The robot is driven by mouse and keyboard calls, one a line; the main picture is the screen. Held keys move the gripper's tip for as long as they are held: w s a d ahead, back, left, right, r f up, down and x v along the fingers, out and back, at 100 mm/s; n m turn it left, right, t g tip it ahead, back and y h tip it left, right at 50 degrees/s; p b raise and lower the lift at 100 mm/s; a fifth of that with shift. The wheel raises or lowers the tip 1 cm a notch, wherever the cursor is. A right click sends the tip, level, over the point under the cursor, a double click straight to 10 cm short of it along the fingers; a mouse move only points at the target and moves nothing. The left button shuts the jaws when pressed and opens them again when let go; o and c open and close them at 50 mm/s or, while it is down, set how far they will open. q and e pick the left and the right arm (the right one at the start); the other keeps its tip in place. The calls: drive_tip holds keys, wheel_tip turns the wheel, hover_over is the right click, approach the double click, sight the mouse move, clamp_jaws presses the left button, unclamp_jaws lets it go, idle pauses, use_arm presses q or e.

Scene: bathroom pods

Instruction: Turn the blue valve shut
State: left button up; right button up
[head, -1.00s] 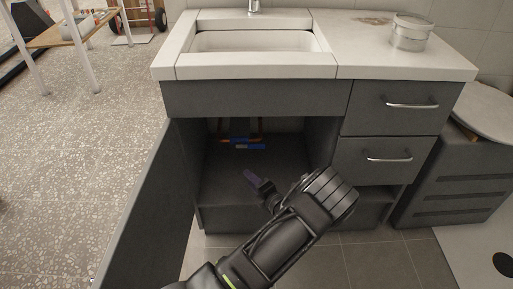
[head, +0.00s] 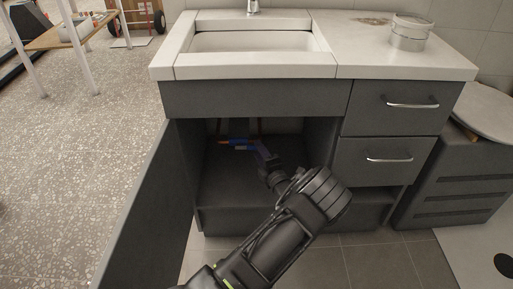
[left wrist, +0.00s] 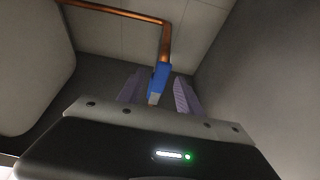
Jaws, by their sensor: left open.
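The blue valve (head: 240,144) sits on a copper pipe at the back of the open cabinet under the sink. In the left wrist view the blue valve handle (left wrist: 160,77) hangs at the lower end of the copper pipe. My left gripper (head: 261,150) reaches into the cabinet, close to the valve's right end in the head view. In the left wrist view its open purple fingers (left wrist: 160,95) stand on either side of the blue handle. Whether they touch it cannot be told. My right gripper is not in view.
The cabinet door (head: 150,205) stands open at the left. Drawers with metal handles (head: 390,159) are at the right. The sink counter (head: 250,70) is above, and the cabinet floor (head: 225,180) is clear. A pale rounded shape (left wrist: 35,75) fills the left of the wrist view.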

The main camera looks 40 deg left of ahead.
use_arm(q)
drive_tip(key=shift+b+x, duration=0.3)
drive_tip(key=shift+x, duration=1.15)
drive_tip(key=shift+c, duration=0.5)
clamp_jaws()
